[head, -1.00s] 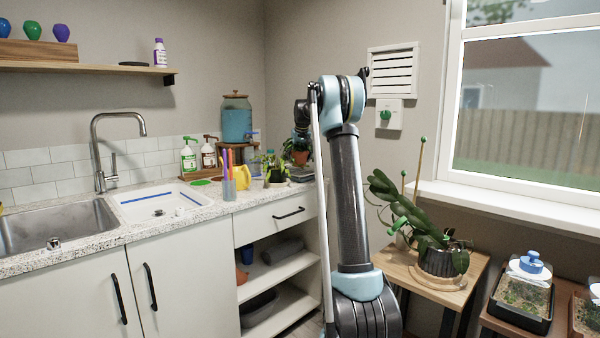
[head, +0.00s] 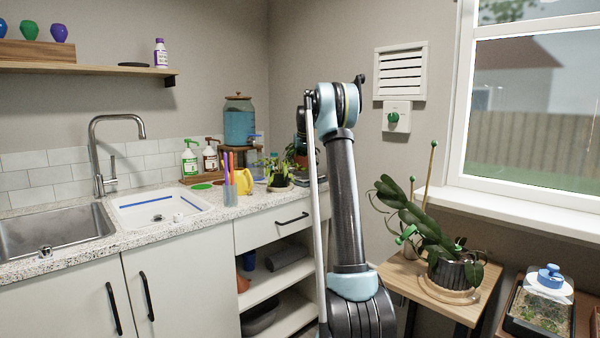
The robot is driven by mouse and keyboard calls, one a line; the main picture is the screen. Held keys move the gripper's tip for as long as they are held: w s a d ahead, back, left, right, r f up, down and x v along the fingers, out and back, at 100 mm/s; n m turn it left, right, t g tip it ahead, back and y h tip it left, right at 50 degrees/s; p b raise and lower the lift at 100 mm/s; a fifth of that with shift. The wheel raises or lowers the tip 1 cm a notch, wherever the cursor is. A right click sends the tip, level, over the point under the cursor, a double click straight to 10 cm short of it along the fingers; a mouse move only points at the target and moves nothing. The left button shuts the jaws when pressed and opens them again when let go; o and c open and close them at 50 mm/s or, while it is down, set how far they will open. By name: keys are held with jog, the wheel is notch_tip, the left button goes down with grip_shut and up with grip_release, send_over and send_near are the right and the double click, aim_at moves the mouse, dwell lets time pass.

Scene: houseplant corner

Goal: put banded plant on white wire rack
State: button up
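No white wire rack can be made out in the head view. I cannot tell which plant is the banded one. A small leafy plant (head: 277,171) in a dark pot stands on the counter by the drawer end. A second plant, in a terracotta pot, is partly hidden behind my arm. A large trailing plant (head: 426,227) in a ribbed dark pot stands on a round mat on a wooden stand at the right. My arm rises in the middle of the view and bends away over the counter. My gripper is hidden behind it.
The counter (head: 75,240) holds a sink, white tray basin (head: 150,221), pen cup (head: 230,193), yellow watering can (head: 244,181), bottles and a glass dispenser (head: 238,122). Open shelves lie below. A lidded seedling tray (head: 540,312) is at the lower right, below the window.

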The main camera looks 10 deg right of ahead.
aim_at(301, 168)
jog(key=shift+f, duration=1.5)
jog(key=o, duration=1.6)
jog(key=shift+o, duration=0.2)
